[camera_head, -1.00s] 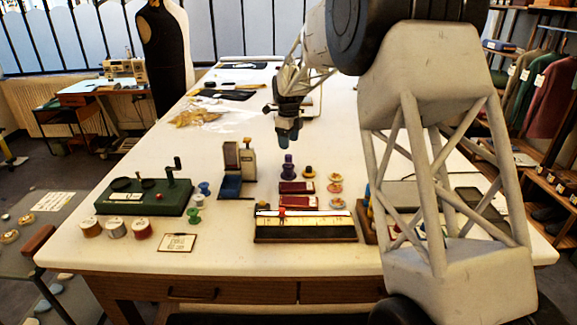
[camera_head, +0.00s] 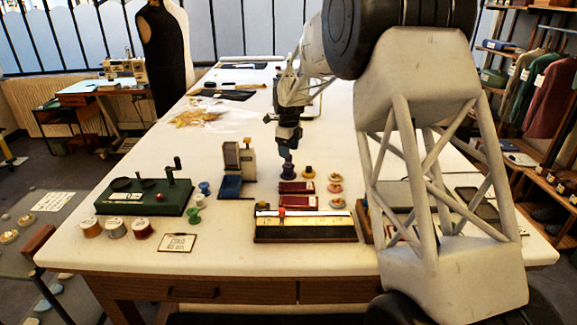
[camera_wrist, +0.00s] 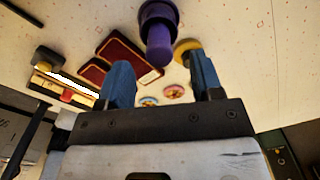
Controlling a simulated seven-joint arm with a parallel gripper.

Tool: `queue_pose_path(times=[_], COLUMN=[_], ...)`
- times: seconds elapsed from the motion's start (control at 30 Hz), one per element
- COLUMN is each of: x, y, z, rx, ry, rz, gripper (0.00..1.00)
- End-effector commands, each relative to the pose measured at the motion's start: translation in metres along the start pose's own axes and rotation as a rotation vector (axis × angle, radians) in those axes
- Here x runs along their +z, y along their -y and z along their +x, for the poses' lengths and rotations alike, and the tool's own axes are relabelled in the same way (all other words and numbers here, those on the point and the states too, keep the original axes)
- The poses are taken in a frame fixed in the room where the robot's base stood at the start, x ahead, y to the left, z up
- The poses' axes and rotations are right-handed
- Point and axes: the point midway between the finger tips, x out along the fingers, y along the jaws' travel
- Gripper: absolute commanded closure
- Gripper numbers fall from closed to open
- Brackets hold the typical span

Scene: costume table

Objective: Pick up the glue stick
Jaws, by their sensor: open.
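A purple upright cylinder with a dark wider end, which looks like the glue stick (camera_head: 288,171), stands on the white table behind the red boxes. In the wrist view the glue stick (camera_wrist: 159,38) shows near the top, between and beyond the two blue fingertips. My gripper (camera_head: 287,152) is just above it in the head view, pointing down, and partly overlaps its top. In the wrist view my gripper (camera_wrist: 161,72) is open with nothing between its fingers. I cannot tell whether the fingers reach down beside the stick.
Dark red boxes (camera_head: 297,187) lie in front of the stick, and small yellow and pink round items (camera_head: 335,188) lie to its right. A beige-and-blue device (camera_head: 237,170) stands left. A ruler-topped tray (camera_head: 305,227) is at the front. The table behind is mostly clear.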

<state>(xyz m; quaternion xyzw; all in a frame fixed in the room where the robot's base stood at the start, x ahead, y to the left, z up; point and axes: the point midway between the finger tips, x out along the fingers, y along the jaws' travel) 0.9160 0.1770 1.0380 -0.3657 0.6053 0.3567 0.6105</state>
Motion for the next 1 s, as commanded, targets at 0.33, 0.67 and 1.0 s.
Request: queue_pose_path(times=[0.33,0.67,1.0], x=[0.000,0.000,0.000], y=[-0.001,-0.001,-0.001], z=[0.037,0.043,0.043], rx=[0.000,0.000,0.000], ry=[0.000,0.000,0.000], rz=[0.000,0.000,0.000], gripper=[0.40,0.40,0.40])
